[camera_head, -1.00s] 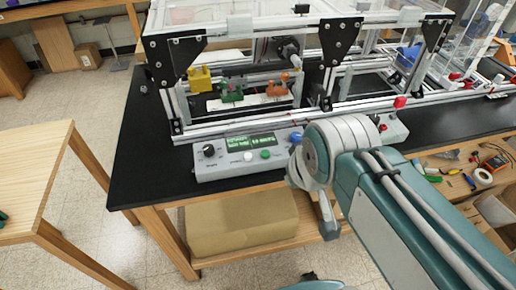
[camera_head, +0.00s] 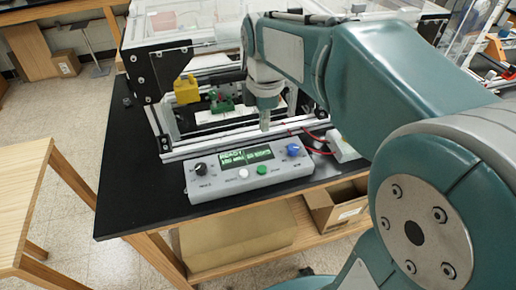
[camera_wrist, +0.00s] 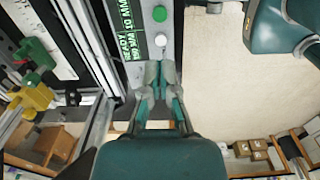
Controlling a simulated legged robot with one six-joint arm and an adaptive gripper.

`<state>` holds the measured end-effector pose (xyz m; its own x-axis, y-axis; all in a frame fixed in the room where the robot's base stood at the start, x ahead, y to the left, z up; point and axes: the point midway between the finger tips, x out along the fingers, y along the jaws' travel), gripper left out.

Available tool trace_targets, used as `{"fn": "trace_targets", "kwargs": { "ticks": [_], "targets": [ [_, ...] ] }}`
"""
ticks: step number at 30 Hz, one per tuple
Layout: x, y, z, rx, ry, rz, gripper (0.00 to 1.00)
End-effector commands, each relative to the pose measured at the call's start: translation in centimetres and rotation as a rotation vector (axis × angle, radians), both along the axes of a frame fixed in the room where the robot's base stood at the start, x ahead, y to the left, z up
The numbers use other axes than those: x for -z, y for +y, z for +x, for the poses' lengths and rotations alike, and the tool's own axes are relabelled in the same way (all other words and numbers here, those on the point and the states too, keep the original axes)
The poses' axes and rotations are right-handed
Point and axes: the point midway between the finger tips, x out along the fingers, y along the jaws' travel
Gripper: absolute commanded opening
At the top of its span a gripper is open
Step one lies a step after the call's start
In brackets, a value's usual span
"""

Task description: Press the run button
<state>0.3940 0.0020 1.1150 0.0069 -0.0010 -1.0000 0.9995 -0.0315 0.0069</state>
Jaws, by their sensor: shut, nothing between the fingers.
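A grey control box (camera_head: 225,186) sits on the black bench top, with a lit green display (camera_head: 246,155) whose first line reads READY. Below the display are a white button (camera_head: 243,173) and a green button (camera_head: 262,169); their labels are too small to read. Both also show in the wrist view, the green button (camera_wrist: 160,13) beyond the white button (camera_wrist: 161,40). My gripper (camera_head: 265,126) is shut and empty, pointing down behind the display in the head view. In the wrist view its fingertips (camera_wrist: 160,68) appear just below the white button. Contact cannot be told.
A black knob (camera_head: 200,168) and a blue knob (camera_head: 293,150) flank the display. The extrusion frame (camera_head: 178,150) with clear panels stands behind the box, holding a yellow block (camera_head: 187,90) and a green part (camera_head: 221,102). An open cardboard box (camera_head: 338,208) lies below the bench.

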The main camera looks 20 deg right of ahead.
Motion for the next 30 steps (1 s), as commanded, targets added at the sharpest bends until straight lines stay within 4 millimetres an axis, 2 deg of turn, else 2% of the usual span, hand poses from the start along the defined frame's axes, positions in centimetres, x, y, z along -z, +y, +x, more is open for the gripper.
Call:
{"fn": "trace_targets", "kwargs": {
  "ticks": [14,17,30],
  "targets": [
    [0.4,0.0,0.3,-0.033,0.01,0.0,0.0],
    [1.5,0.0,0.3,-0.032,0.012,0.0,0.0],
    [9.7,0.0,0.2,-0.032,0.014,0.0,0.0]
  ]
}}
